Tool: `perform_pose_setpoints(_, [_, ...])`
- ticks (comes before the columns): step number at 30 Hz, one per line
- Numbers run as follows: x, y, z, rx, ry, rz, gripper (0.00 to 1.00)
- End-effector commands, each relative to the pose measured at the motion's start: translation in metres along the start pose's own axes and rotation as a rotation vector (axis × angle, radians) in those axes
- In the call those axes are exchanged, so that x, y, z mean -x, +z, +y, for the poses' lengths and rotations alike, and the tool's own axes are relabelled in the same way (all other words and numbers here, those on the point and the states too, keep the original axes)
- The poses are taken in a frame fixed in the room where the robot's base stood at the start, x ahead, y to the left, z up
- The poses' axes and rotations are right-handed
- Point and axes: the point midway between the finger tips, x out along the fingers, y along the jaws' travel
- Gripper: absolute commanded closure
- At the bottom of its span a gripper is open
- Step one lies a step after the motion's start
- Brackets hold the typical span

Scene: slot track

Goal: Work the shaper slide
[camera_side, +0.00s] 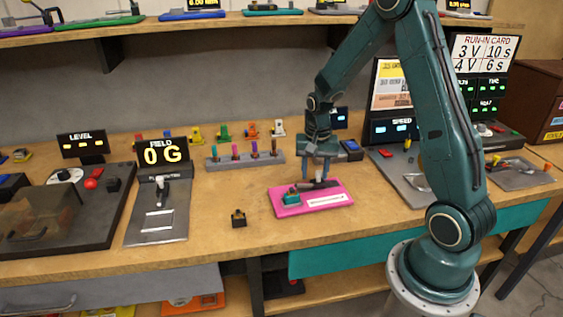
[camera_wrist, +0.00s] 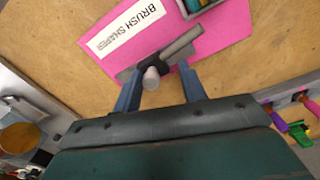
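The pink brush shaper board (camera_side: 283,208) lies on the bench in the side view; in the wrist view its pink surface (camera_wrist: 222,38) bears a white "BRUSH SHAPER" label (camera_wrist: 127,27). A grey bar (camera_wrist: 178,47) runs across it, with a black slide piece (camera_wrist: 150,66) and a rounded grey knob (camera_wrist: 151,79) on it. My gripper (camera_wrist: 160,68) is open, its two blue fingers either side of the knob. The knob is nearer the left finger, with a clear gap to the right one. In the side view my gripper (camera_side: 322,178) is low over the board and hides part of the slide.
A teal block (camera_side: 291,198) sits at the board's left end. A small black piece (camera_side: 238,218) lies on the bench to the left. A grey rack (camera_side: 245,161) with coloured handles stands behind. A grey panel (camera_side: 400,170) is to the right. Bare bench lies in front.

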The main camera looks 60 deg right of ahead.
Motion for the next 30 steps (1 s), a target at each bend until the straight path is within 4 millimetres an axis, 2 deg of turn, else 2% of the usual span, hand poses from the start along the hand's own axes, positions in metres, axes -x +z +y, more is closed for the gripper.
perform_pose_setpoints(5, [0.008, -0.001, -0.001, 0.001, -0.002, 0.002, 0.59])
perform_pose_setpoints(11, [0.028, -0.001, -0.001, 0.001, -0.003, 0.004, 0.59])
perform_pose_setpoints(24, [0.102, -0.001, -0.001, 0.000, -0.004, 0.006, 0.59])
perform_pose_setpoints(30, [0.127, -0.001, -0.001, 0.000, -0.002, 0.004, 0.59])
